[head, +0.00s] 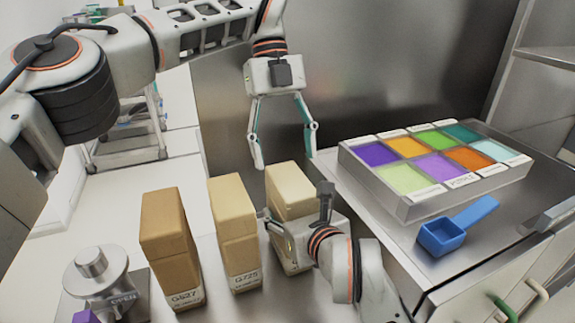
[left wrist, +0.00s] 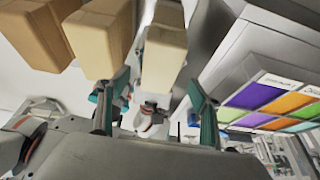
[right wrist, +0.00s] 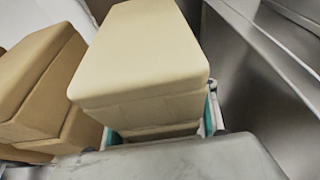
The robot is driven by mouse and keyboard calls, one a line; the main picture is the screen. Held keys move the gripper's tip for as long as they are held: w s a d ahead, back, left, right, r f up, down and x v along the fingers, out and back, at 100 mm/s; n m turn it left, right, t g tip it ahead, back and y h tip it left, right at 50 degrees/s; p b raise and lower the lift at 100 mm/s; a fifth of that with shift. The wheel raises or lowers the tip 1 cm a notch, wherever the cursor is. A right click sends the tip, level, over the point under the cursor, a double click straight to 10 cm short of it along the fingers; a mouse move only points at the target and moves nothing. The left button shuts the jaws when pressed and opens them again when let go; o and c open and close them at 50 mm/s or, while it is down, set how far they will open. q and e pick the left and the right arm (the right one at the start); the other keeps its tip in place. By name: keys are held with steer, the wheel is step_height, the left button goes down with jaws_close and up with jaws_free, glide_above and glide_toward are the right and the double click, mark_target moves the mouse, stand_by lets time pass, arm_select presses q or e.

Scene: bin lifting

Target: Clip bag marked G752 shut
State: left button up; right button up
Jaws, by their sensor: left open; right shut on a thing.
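Three tan paper bags stand in a row in the head view. The palest bag (head: 290,187), at the right of the row, has its label hidden behind my right gripper (head: 292,222), so I cannot read it as G752. My right gripper is shut on this bag, a finger on each side, as the right wrist view also shows (right wrist: 150,50). My left gripper (head: 285,160) is open and empty, pointing down just above and behind the pale bag. I see no clip.
A tray (head: 405,212) of several coloured compartments sits on the metal counter at the right. A blue scoop (head: 445,237) lies in front of it. A metal scale-like device (head: 98,275) stands at the front left. A steel panel (head: 370,70) rises behind.

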arm_select(q)
steer(key=shift+w+r, duration=0.15)
steer(key=shift+r, duration=0.25)
steer(key=shift+a, duration=0.1)
arm_select(e)
steer(key=o, duration=1.7)
steer(key=shift+s, duration=0.1)
steer(key=v, duration=0.7)
steer(key=shift+s+r, duration=0.1)
steer(key=shift+r, duration=0.05)
arm_select(q)
steer(key=shift+f, duration=0.1)
arm_select(e)
steer(key=shift+s+d, duration=0.1)
